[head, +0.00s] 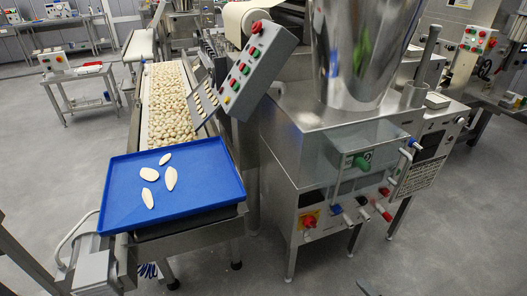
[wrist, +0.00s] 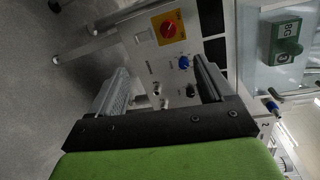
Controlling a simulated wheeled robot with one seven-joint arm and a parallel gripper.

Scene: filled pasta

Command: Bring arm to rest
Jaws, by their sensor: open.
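My gripper (wrist: 162,88) shows in the wrist view, its two dark, ridged fingers apart with nothing between them. Beyond the fingers is a steel machine panel with a red knob on a yellow plate (wrist: 170,28), a blue knob (wrist: 184,62) and small dark fittings. The fingers overlap the panel in the picture; I cannot tell the gap to it. In the head view I cannot make out my gripper. There, the machine's front panel (head: 345,228) stands right of centre.
A blue tray (head: 225,188) with several pale pasta pieces (head: 149,198) rests at the near end of a pasta-filled conveyor (head: 168,100). A tilted button box (head: 258,68) and a steel hopper (head: 350,50) stand behind. Grey floor (head: 60,155) is open at left.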

